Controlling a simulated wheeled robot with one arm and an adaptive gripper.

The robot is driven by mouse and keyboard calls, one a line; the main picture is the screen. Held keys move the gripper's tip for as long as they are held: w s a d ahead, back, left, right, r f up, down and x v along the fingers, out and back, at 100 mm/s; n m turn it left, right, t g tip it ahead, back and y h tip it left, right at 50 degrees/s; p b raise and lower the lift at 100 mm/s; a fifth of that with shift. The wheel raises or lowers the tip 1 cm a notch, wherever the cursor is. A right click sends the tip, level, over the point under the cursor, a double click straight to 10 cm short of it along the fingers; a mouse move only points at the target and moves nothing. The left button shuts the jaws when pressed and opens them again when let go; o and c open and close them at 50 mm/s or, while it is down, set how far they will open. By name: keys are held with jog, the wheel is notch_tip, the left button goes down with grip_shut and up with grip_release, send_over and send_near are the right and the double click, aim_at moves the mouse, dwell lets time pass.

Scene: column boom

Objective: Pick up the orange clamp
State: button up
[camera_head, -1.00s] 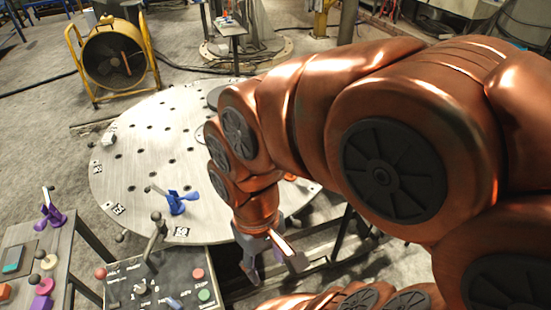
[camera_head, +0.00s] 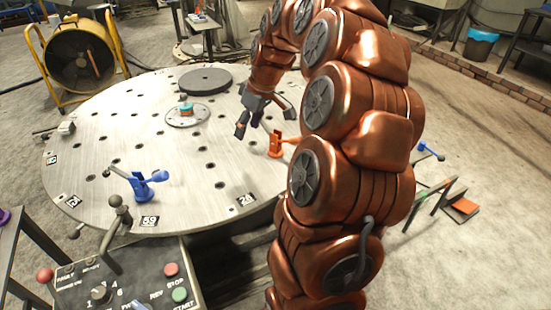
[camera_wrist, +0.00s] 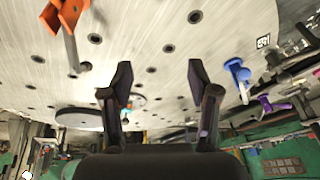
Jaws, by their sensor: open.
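The orange clamp (camera_head: 275,146) stands on the round metal table (camera_head: 110,195) near its right edge, partly hidden by my arm. In the wrist view the orange clamp (camera_wrist: 68,14) shows at the upper left, outside the space between the fingers. My gripper (camera_head: 264,120) is open and empty over the table, just behind and to the left of the clamp in the head view, and apart from it. In the wrist view my gripper (camera_wrist: 160,76) has its two dark fingers spread with nothing between them.
A blue clamp (camera_head: 146,186) stands at the table's front left. A small teal-topped piece (camera_head: 186,108) sits on a disc, with a dark round plate (camera_head: 205,79) behind. A control box (camera_head: 130,280) with buttons and levers is at the front. A yellow-framed fan (camera_head: 80,58) stands back left.

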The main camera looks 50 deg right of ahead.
jog(key=t+h+b, duration=0.1)
jog(key=b, duration=0.2)
send_over(273, 139)
jog(key=s+d, duration=0.2)
notch_tip(273, 139, down, 6)
jog(key=shift+w+r, duration=0.15)
jog(key=shift+r, duration=0.05)
jog(key=shift+x, duration=3.75)
jog(key=shift+a, duration=0.1)
grip_shut()
